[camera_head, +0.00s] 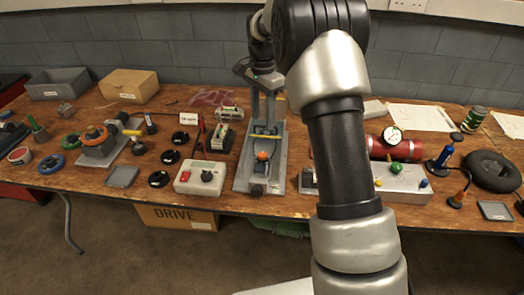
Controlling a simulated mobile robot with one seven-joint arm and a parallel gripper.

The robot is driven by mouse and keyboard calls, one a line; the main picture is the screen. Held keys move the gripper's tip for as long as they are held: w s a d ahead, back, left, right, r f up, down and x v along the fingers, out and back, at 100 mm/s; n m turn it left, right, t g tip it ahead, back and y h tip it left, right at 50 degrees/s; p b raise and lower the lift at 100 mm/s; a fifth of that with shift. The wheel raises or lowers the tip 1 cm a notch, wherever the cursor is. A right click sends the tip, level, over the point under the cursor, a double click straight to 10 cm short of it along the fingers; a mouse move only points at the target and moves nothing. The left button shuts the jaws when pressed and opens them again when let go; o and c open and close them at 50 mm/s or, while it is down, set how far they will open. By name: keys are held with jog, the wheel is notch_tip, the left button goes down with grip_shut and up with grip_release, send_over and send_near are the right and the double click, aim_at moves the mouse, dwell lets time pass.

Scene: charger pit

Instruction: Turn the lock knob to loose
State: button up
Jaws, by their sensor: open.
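A round orange knob (262,156) sits in the long grey fixture (243,178) at the table's middle. It looks like the lock knob, but no marking is readable and I cannot tell its setting. My gripper (263,118) points down over the back of this fixture, behind the orange knob and apart from it. It appears open, with nothing seen between its fingers. The fingers are small and blend with the grey fixture, so the exact fingertips are hard to make out. My arm hides part of the table to the right.
A pale box (196,184) with a red switch and dark knob stands left of the fixture. Right of my arm are a grey block (408,188) with coloured knobs, a red cylinder with a gauge (392,135) and a black ring (493,171). Black discs lie at left.

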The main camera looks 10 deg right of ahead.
aim_at(262, 154)
notch_tip(262, 154, down, 14)
jog(key=shift+f+b, duration=0.2)
jog(key=shift+b, duration=0.85)
jog(key=c, duration=1.1)
jog(key=shift+o, duration=0.2)
